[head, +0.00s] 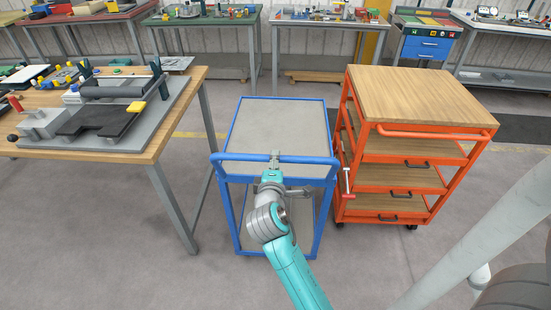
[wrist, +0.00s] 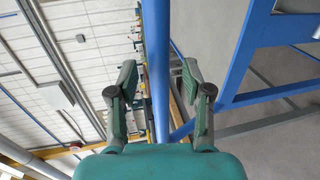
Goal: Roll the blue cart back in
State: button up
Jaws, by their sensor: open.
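The blue cart (head: 277,124) stands upright on the floor in the head view, with a grey top and a blue push handle (head: 236,157) along its near side. Its lower shelf is partly hidden by my arm. My gripper (head: 275,158) is at the middle of this handle. In the wrist view my gripper (wrist: 158,80) is open, and the blue handle (wrist: 155,45) shows between its two fingers. I cannot tell whether either finger touches the bar. Blue cart frame also shows at the right of that view.
A wooden-topped bench (head: 180,105) with a bending machine (head: 105,105) stands left of the cart. An orange drawer cart (head: 420,95) stands close on its right, with a narrow gap. Several workbenches line the back wall. Floor behind the cart is clear up to them.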

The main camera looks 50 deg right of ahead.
jog(key=shift+x, duration=1.55)
grip_shut()
